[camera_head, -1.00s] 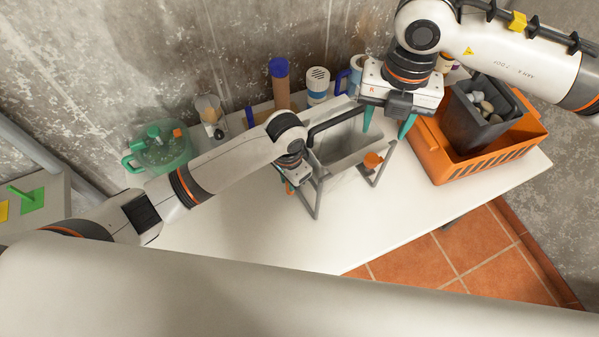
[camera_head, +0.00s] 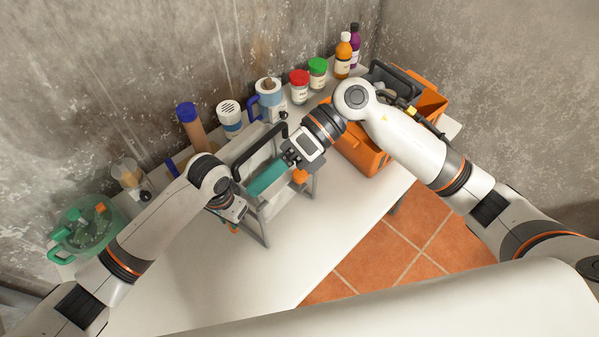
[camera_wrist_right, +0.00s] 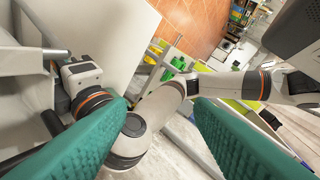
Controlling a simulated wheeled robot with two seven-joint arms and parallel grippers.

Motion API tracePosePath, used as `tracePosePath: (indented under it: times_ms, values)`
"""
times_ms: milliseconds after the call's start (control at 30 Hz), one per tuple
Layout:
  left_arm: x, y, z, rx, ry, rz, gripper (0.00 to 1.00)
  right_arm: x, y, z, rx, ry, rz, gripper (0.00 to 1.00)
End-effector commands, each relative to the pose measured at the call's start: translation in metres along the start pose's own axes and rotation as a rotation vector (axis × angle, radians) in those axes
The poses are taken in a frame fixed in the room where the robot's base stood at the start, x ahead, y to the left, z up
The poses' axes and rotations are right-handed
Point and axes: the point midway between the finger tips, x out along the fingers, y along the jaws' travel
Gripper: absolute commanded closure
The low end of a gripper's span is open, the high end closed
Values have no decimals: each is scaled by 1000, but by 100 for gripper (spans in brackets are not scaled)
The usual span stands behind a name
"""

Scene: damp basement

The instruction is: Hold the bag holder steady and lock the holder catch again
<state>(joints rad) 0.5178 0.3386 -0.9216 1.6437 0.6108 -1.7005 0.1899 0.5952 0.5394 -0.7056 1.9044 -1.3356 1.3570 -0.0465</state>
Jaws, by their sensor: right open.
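The bag holder (camera_head: 268,232) is a grey frame with a dark bar across its back, upright on the white table. An orange catch knob (camera_head: 300,176) sits at its right side; whether it is locked I cannot tell. My left gripper (camera_head: 232,222) is at the holder's left side, its fingers mostly hidden by its wrist. My right gripper (camera_head: 266,178) reaches across the holder's opening from the right, beside the knob. In the right wrist view its teal fingers (camera_wrist_right: 158,125) are wide apart with nothing gripped between them; my left arm shows beyond.
An orange crate (camera_head: 362,150) with a dark bin (camera_head: 398,75) stands at right. Jars, bottles and a blue-handled mug (camera_head: 268,95) line the wall. A green-handled clear bowl (camera_head: 88,228) is at left. The table front (camera_head: 300,245) is clear.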

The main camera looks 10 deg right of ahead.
Motion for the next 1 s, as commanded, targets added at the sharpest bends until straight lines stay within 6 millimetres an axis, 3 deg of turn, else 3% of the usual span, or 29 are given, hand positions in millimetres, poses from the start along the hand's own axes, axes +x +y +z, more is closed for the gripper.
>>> tracePosePath:
  times_ms: [267,500,800,1000]
  values:
    - [-1,0,1,-1,-2,1,100,-28,29,26,-312,393,-41,52]
    - [-1,0,1,-1,-2,1,100,-68,65,76,-537,666,181,52]
    - [-1,0,1,0,-3,0,100,-105,90,133,-691,760,476,52]
    - [-1,0,1,0,-3,0,100,-106,95,135,-718,763,525,52]
